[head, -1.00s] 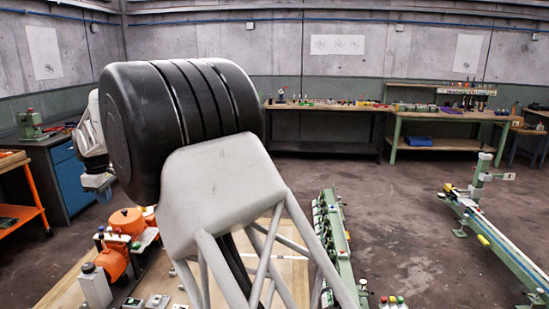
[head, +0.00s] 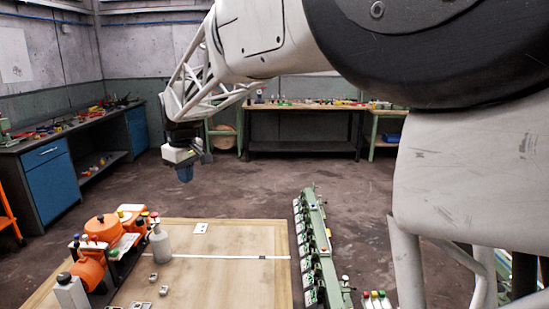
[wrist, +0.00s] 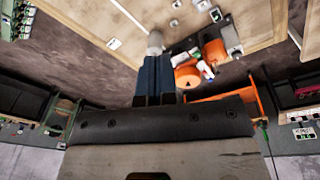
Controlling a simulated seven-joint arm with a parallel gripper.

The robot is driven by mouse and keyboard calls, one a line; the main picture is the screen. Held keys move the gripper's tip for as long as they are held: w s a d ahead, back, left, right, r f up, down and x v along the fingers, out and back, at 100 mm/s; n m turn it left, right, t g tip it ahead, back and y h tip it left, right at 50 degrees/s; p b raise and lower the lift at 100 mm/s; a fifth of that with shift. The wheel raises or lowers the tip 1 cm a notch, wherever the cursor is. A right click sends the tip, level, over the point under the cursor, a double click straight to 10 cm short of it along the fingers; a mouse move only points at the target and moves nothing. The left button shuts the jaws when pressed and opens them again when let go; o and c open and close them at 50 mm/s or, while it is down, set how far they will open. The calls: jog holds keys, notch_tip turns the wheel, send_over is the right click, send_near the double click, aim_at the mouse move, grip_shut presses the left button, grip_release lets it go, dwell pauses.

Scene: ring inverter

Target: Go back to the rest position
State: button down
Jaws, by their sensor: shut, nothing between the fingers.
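My gripper (head: 185,174) hangs at the end of my pale arm in the head view, fingers pointing down. It is in the air, apart from the wooden table top and above its far left part. Its blue fingers (wrist: 155,72) lie side by side, shut and empty, in the wrist view. My arm's lattice link and large black joint fill the upper and right parts of the head view.
An orange machine (head: 102,228) and a grey bottle-like cylinder (head: 160,242) stand on the wooden table top (head: 225,285), left side. A green rail with several modules (head: 308,245) runs along its right. Workbenches (head: 310,108) line the walls. Open floor lies between.

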jog(key=s+d+m, duration=0.3)
jog(key=s+d, duration=0.4)
jog(key=d, duration=0.6)
jog(key=s+d+m, duration=0.3)
jog(key=s+d, duration=0.4)
jog(key=d, duration=0.7)
jog(key=s+d+f+m, duration=0.3)
jog(key=s+d, duration=0.4)
jog(key=s, duration=0.4)
jog(key=s+d+f+m+t, duration=0.1)
jog(key=s+d+f+m, duration=0.2)
jog(key=s, duration=0.9)
jog(key=d+f, duration=0.3)
jog(key=d, duration=0.2)
jog(key=shift+s+d+f+h, duration=0.2)
jog(key=shift+d+f+h, duration=0.05)
jog(key=shift+h, duration=0.15)
